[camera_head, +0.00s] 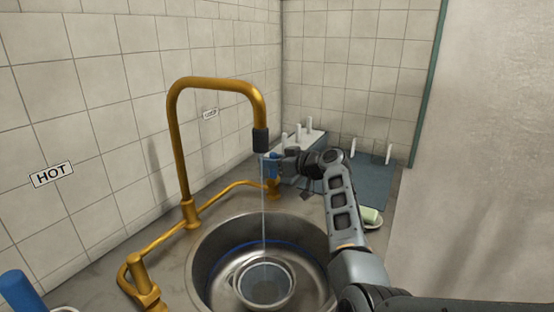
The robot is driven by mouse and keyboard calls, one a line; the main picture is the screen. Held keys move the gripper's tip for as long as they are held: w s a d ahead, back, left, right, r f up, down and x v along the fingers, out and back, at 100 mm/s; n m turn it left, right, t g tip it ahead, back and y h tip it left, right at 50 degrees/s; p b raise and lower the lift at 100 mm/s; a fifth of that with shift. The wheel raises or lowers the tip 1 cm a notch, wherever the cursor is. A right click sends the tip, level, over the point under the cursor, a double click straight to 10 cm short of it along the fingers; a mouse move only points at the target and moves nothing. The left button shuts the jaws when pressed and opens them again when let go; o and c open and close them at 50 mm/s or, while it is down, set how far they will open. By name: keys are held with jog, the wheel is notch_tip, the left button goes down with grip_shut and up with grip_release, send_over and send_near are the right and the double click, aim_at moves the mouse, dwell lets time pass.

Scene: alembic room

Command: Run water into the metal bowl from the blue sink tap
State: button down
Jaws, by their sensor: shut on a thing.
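The metal bowl (287,296) sits in the round steel sink (205,252), below the spout of the brass faucet (175,130). A thin stream of water (263,205) falls from the black nozzle (260,140) into the bowl. The blue tap handle (272,168) stands on the brass pipe behind the stream, at the sink's far right. My gripper (277,162) is at this handle and shut on it; the fingers are small and partly hidden. My arm reaches in from the lower right.
Another blue handle (20,290) is at the lower left, near the HOT label (52,174). A smaller label (210,113) is on the wall behind the faucet. A rack with white pegs (309,126) and a soap dish (372,222) stand on the counter to the right.

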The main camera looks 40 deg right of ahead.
jog(key=shift+w, duration=0.1)
jog(key=c, duration=0.9)
grip_release()
jog(key=b+v, duration=0.1)
jog(key=v, duration=0.6)
jog(key=shift+s+r, duration=0.2)
jog(key=shift+s, duration=0.15)
